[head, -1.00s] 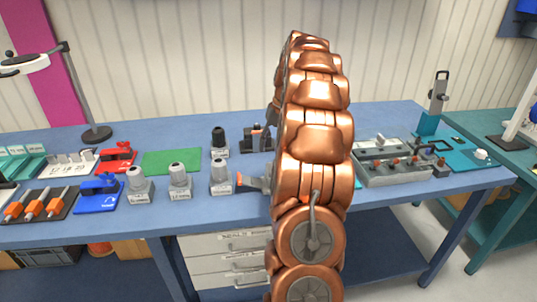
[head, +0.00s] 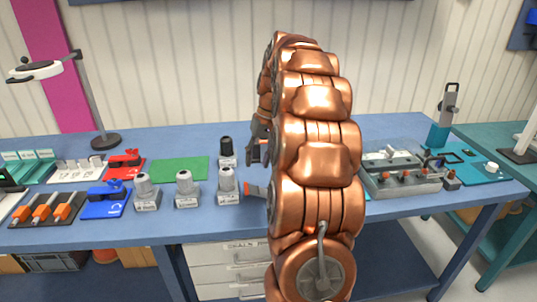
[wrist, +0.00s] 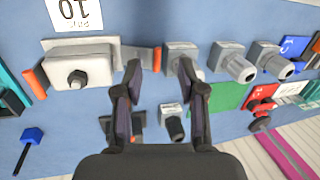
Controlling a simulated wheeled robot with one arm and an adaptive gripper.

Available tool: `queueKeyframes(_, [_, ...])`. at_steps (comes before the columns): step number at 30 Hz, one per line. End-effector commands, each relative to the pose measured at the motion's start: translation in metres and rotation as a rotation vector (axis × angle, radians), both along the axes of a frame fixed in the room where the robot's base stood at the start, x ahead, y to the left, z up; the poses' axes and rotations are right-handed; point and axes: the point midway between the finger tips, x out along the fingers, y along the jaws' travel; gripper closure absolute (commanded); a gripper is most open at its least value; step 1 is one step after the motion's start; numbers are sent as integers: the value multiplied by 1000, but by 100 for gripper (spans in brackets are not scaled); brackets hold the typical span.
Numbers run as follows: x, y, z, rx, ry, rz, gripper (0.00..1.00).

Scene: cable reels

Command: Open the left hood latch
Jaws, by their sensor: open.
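A pale grey hood (wrist: 82,72) with a round knob sits on the bench in the wrist view. It has an orange-tipped latch on each side. One latch (wrist: 157,60) shows between my fingertips in the wrist view, and the other (wrist: 37,82) is at the far left. In the head view, an orange-tipped latch (head: 254,190) sticks out left of my arm, which hides the hood. My gripper (wrist: 160,72) is open, with nothing held. Its height above the latch is unclear. My gripper also shows in the head view (head: 255,150), partly behind my arm.
Grey connectors (head: 187,188) and a black-topped one (head: 226,150) stand left of the latch. A green mat (head: 180,169), a blue clamp (head: 106,200) and a red clamp (head: 125,163) lie farther left. A grey panel (head: 402,182) sits to the right on the blue bench (head: 330,124).

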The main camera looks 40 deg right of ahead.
Motion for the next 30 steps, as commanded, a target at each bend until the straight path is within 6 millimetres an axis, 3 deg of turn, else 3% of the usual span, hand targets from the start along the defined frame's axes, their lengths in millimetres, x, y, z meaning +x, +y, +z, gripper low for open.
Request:
queueKeyframes(16, [-18, 88, 2, -16, 39, 113, 60])
queueKeyframes(30, [-50, 156, -3, -39, 75, 208, 60])
